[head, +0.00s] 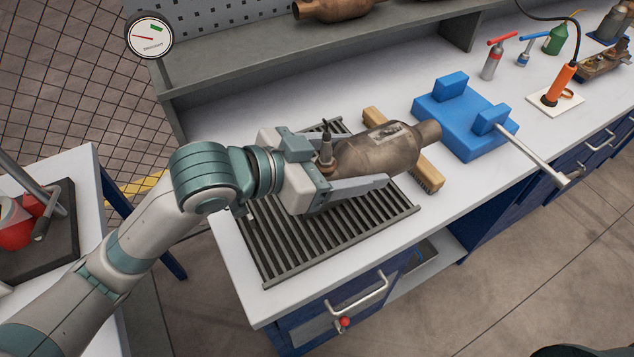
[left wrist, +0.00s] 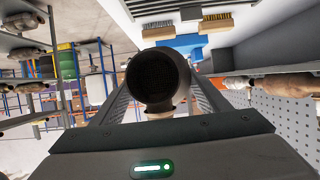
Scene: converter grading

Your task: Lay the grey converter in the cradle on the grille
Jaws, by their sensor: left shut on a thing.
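The grey-brown converter (head: 375,152) is a rounded metal can with pipe necks. My left gripper (head: 352,180) is shut on it, with one finger along each side. In the left wrist view the converter's dark open pipe end (left wrist: 158,78) sits between the fingers. It is held lengthwise over the far right part of the dark slatted grille (head: 345,235). A dark probe (head: 326,145) stands up near its gripper end. I cannot make out the cradle; the converter and gripper cover part of the grille. My right gripper is not in view.
A wooden brush-like block (head: 428,172) lies under or just behind the converter. Beyond it stands a blue vise (head: 465,125) with a long handle over the bench edge. An orange-handled tool (head: 560,85) is farther right. A shelf (head: 260,85) runs along the back.

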